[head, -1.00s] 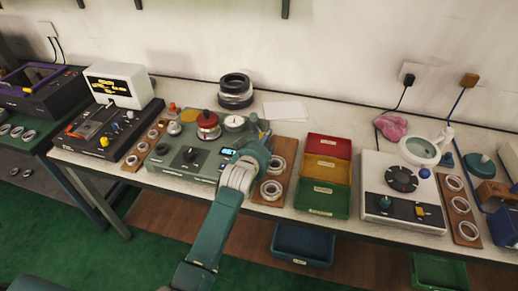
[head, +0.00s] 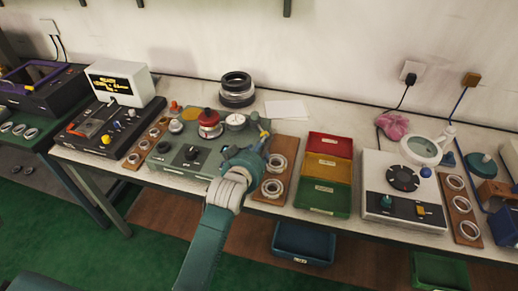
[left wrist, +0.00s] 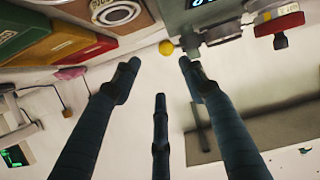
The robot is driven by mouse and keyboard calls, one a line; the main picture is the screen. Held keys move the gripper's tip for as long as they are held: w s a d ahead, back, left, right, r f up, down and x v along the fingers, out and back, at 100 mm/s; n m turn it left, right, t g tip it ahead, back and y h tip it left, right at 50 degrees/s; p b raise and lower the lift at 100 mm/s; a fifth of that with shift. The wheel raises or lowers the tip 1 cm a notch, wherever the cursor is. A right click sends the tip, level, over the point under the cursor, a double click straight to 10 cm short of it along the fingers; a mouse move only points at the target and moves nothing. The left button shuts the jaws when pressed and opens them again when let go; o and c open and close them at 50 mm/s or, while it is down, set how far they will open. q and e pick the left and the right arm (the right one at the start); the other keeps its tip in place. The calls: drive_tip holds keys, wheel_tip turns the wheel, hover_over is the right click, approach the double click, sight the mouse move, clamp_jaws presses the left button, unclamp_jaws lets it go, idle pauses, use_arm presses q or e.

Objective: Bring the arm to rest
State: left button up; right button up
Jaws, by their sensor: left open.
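My left arm (head: 206,243) reaches up from the bottom of the head view to the front edge of the workbench. Its gripper (head: 261,137) is over the right end of the grey-green test device (head: 185,165), beside the wooden board with rings. In the left wrist view the dark fingers of the gripper (left wrist: 158,78) are spread apart with nothing between them. The fingers point toward the pale wall, and whether any finger touches the device cannot be told. My right gripper is not in view.
The ring board (head: 288,150) and red, yellow and green bins (head: 322,196) stand just right of the gripper. Black rings (head: 237,90) are stacked at the back. A magnifier device (head: 402,205) stands farther right. Open floor lies in front of the bench.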

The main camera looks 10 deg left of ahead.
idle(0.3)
use_arm(q)
drive_tip(key=s+f, duration=0.1)
drive_tip(key=s, duration=0.1)
drive_tip(key=s+a+f+g, duration=0.1)
drive_tip(key=s+f, duration=0.1)
drive_tip(key=s+a+f+g, duration=0.1)
drive_tip(key=s+f, duration=0.1)
drive_tip(key=shift+s+a, duration=0.2)
drive_tip(key=shift+s, duration=0.2)
drive_tip(key=s+a+f+m+g, duration=0.1)
drive_tip(key=s+a+f+g, duration=0.15)
drive_tip(key=s, duration=0.75)
drive_tip(key=s+a+f+m+g, duration=0.1)
drive_tip(key=s+f+g, duration=0.15)
drive_tip(key=s, duration=0.85)
drive_tip(key=s+a+f+m+g, duration=0.1)
drive_tip(key=s+f+m+g, duration=0.15)
drive_tip(key=s, duration=0.75)
wheel_tip(320, 180, down, 25)
drive_tip(key=s+g, duration=0.2)
drive_tip(key=s+a+f+g+y, duration=0.1)
drive_tip(key=s+a+f, duration=0.2)
drive_tip(key=s+f, duration=1.3)
drive_tip(key=shift+s+f, duration=0.15)
drive_tip(key=shift+s, duration=0.5)
